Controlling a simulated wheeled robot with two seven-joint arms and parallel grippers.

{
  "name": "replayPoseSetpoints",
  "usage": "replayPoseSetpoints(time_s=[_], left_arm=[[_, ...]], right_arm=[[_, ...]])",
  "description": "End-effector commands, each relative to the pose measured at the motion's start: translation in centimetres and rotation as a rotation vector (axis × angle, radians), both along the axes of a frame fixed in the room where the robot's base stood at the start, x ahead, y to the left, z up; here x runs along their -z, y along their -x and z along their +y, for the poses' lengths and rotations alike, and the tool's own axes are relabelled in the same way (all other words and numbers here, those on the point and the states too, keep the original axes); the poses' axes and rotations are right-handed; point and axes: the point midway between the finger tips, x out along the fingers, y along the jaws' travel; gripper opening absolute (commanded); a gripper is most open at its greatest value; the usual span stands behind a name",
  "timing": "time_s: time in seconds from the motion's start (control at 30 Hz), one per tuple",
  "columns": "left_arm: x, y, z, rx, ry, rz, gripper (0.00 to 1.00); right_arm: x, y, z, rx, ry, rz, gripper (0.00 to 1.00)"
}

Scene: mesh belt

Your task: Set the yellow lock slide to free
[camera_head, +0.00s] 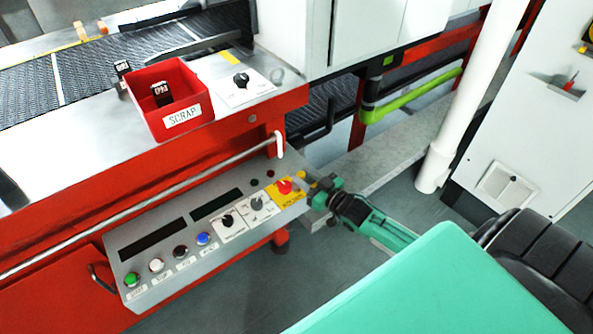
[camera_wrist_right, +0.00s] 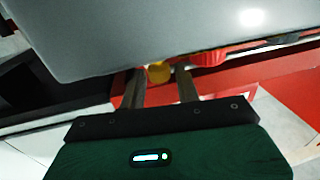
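A small yellow piece (camera_wrist_right: 160,72), which looks like the lock slide, shows in the right wrist view at the underside of the grey control panel. In the head view, a yellow bit (camera_head: 301,175) shows at the panel's right end, beside the red knob (camera_head: 285,187) on its yellow plate. My right gripper (camera_head: 318,190) is at that end of the panel. In the right wrist view its two fingers (camera_wrist_right: 161,80) stand apart on either side of the yellow piece, with gaps showing. The slide's setting cannot be read. My left gripper is not in view.
The control panel (camera_head: 170,281) carries several buttons and two knobs. A metal rail (camera_head: 150,198) runs above it. A red SCRAP bin (camera_head: 181,124) stands on the machine top beside the mesh belt (camera_head: 100,72). A white post (camera_head: 470,100) and cabinet stand to the right.

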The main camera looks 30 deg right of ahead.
Motion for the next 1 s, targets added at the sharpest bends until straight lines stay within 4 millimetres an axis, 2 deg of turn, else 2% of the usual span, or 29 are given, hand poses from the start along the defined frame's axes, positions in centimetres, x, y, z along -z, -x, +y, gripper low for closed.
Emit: replayPoseSetpoints(time_s=[0.1,0.3,0.67,0.83,0.87,1.0], left_arm=[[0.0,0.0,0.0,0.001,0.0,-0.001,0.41],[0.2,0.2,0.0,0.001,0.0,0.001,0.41],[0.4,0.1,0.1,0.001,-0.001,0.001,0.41],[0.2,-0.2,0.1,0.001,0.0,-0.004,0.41],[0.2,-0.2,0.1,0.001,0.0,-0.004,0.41],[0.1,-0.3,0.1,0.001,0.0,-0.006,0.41]], right_arm=[[-0.1,-1.6,0.4,0.001,0.0,-0.001,0.32],[0.0,-3.1,0.7,0.001,0.0,0.0,0.32],[0.0,-3.5,0.8,0.0,0.0,0.001,0.32],[0.0,-3.5,0.8,0.0,0.0,0.001,0.03],[0.0,-3.5,0.8,0.0,0.0,0.001,0.0],[0.0,-3.5,0.8,0.0,0.0,0.001,0.0]])
